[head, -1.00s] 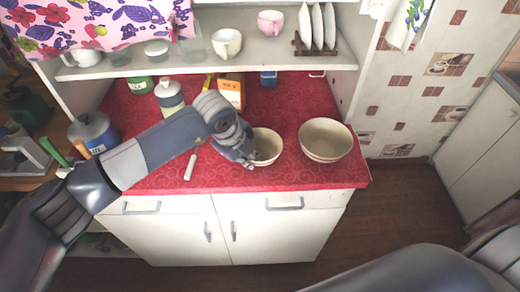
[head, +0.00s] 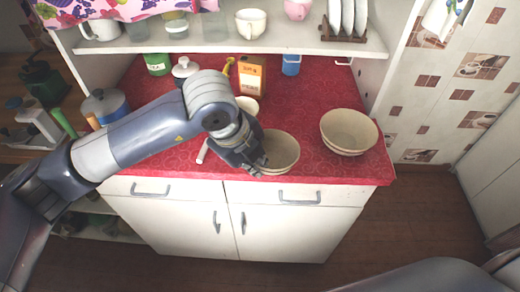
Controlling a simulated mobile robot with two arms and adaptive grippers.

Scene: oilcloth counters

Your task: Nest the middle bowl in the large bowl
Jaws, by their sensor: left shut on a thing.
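My left gripper (head: 256,164) is shut on the left side of the middle bowl; the gripper hides part of that side. I cannot tell whether the bowl's base touches the counter. A smaller cream bowl (head: 248,104) is behind my left arm, partly hidden. My right gripper is out of view.
An orange box (head: 252,75), a blue cup (head: 291,65) and a lidded jar (head: 185,70) stand at the back of the counter. A shelf (head: 290,42) with cups and a plate rack overhangs it. The red surface (head: 305,98) behind the two bowls is clear.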

